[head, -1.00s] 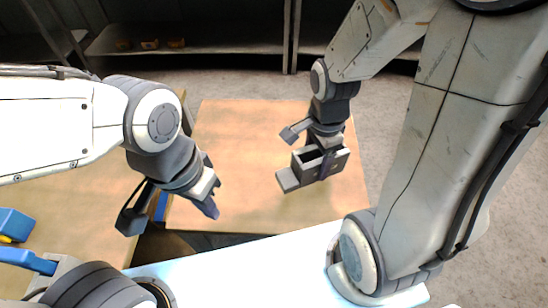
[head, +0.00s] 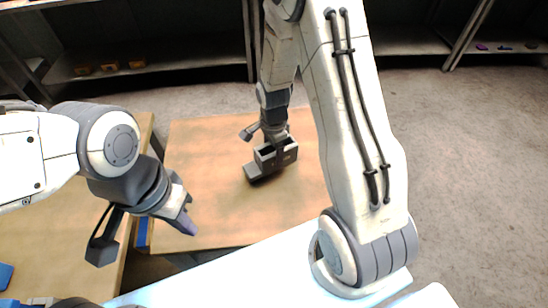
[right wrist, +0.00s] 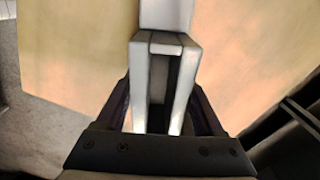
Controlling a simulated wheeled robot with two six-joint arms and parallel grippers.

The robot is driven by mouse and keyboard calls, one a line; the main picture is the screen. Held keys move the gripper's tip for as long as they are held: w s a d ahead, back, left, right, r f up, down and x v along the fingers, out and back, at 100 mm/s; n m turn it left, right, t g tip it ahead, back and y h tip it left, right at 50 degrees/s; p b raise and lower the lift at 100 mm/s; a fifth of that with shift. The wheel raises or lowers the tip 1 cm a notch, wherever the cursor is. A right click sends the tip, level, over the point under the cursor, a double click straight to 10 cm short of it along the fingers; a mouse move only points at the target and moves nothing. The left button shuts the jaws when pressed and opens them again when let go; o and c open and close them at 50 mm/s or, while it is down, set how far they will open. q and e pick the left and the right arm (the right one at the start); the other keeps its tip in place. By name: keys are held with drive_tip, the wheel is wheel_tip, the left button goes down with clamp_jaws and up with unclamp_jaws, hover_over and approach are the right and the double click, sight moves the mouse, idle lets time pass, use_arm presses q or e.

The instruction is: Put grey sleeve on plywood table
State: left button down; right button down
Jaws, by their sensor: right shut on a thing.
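Another wooden surface (head: 55,250) lies at the left, with a blue item (head: 5,275) at its edge. A shelf (head: 160,68) with small orange pieces stands behind. The plywood around the sleeve is clear. Open floor (head: 470,170) lies at the right.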

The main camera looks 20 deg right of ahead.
sight(273, 160)
drive_tip(key=shift+f, duration=1.35)
drive_tip(key=shift+f, duration=0.2)
unclamp_jaws()
wheel_tip(273, 160, up, 12)
drive_tip(key=s+a+r+n, duration=0.7)
drive_tip(key=s+a+n, duration=0.1)
drive_tip(key=a+n, duration=0.2)
drive_tip(key=s+a+r+n, duration=0.1)
drive_tip(key=s+a+n, duration=0.1)
drive_tip(key=s+n, duration=0.4)
drive_tip(key=s+a+r+n+y, duration=0.1)
drive_tip(key=s+a+r+n, duration=0.1)
drive_tip(key=s+n, duration=0.5)
drive_tip(key=shift+s+a+n+b, duration=0.15)
drive_tip(key=shift+a+n+b, duration=0.15)
drive_tip(key=shift+a+n, duration=0.3)
drive_tip(key=shift+r, duration=0.1)
